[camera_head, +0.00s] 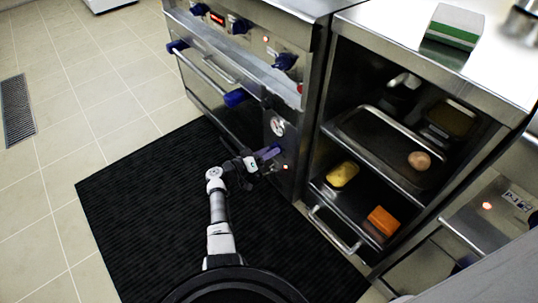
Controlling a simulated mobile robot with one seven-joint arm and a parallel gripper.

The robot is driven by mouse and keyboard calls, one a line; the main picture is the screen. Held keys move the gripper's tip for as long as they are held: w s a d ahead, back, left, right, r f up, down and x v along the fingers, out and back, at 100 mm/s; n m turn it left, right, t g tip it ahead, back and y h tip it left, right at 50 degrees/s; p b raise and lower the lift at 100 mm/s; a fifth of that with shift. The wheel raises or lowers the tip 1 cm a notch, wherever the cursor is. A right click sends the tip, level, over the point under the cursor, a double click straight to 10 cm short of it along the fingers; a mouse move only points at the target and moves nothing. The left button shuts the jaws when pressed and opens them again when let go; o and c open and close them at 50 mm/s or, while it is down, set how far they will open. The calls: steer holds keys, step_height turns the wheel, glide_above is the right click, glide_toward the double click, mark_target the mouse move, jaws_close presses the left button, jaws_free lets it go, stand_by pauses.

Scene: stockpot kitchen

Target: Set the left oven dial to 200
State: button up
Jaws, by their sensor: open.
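The steel oven range (240,50) stands at upper centre, with several blue knobs along its upper front, including one at its right end (285,61). A round white-faced dial (278,126) sits on the narrow panel at the oven's right side. A blue-purple piece (270,152) shows just below it, next to my gripper; I cannot tell whether it is a knob. My gripper (272,163) is open, close to this panel and below the white dial. Contact is not clear. The numbers on the dials are too small to read.
An open steel cabinet (330,120) to the right holds a tray (350,122), a yellow sponge (342,174) and an orange block (382,221). A green-and-white box (455,25) lies on the counter. The oven handle (210,76) sticks out. A black mat (130,190) covers the floor.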

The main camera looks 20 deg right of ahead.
steer(key=shift+d, duration=0.25)
steer(key=c, duration=0.9)
steer(key=shift+c, duration=0.4)
steer(key=shift+w+r+m, duration=0.1)
steer(key=shift+r+m, duration=0.05)
steer(key=shift+m, duration=0.15)
